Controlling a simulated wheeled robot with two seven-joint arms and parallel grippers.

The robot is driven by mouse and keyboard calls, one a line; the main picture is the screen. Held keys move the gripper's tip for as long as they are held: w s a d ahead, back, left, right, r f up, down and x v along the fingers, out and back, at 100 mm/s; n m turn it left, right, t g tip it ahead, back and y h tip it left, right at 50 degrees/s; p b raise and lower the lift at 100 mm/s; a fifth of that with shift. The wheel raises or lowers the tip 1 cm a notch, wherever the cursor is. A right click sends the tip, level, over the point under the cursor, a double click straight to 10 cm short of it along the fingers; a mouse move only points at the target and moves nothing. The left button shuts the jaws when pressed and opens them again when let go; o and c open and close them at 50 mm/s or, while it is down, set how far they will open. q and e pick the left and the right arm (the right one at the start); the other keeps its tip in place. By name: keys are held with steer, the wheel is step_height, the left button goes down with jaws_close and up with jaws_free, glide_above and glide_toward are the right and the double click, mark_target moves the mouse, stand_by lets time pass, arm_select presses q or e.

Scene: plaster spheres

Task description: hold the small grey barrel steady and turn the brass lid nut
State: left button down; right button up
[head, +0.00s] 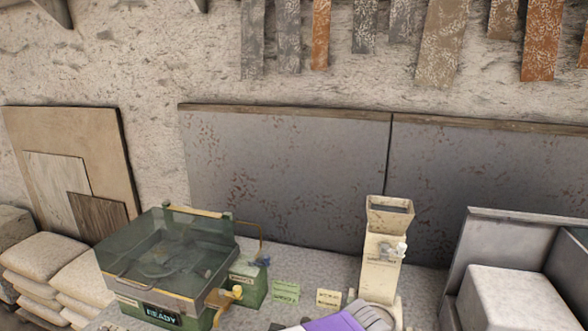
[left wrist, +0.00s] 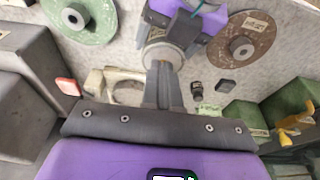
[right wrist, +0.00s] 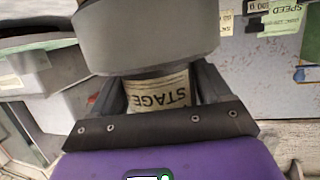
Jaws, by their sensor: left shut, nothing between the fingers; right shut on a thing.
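The small grey barrel (right wrist: 145,40) is between the fingers of my right gripper (right wrist: 158,80), which is shut on it. In the left wrist view the barrel (left wrist: 160,56) shows its round pale end, with the purple right gripper (left wrist: 188,25) beside it. My left gripper (left wrist: 163,70) is shut and empty, its fingertips in front of the barrel's end. Whether they touch it I cannot tell. The brass lid nut cannot be made out; the left fingers may hide it. In the head view only part of a purple gripper and the barrel (head: 372,316) show at the bottom edge.
A green machine with a clear cover (head: 170,258) stands left and a cream hopper stand (head: 380,265) behind the barrel. A grey bin with a pale block (head: 505,300) is at right. Green (left wrist: 85,18) and brown (left wrist: 240,48) discs lie near the grippers. Label cards (head: 286,291) stand behind.

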arm_select(q)
steer(key=shift+w+a, duration=0.15)
steer(key=shift+a, duration=0.15)
steer(key=shift+w+a, duration=0.2)
steer(key=shift+a, duration=0.35)
stand_by(0.4)
steer(key=shift+s+a, duration=0.1)
steer(key=w+v, duration=0.1)
steer(key=v, duration=0.5)
stand_by(0.4)
steer(key=shift+s+d+r, duration=0.1)
steer(key=shift+s+d, duration=0.05)
steer(key=shift+d, duration=0.05)
step_height(320, 180, down, 6)
steer(key=d, duration=0.1)
steer(key=shift+d, duration=0.3)
stand_by(0.4)
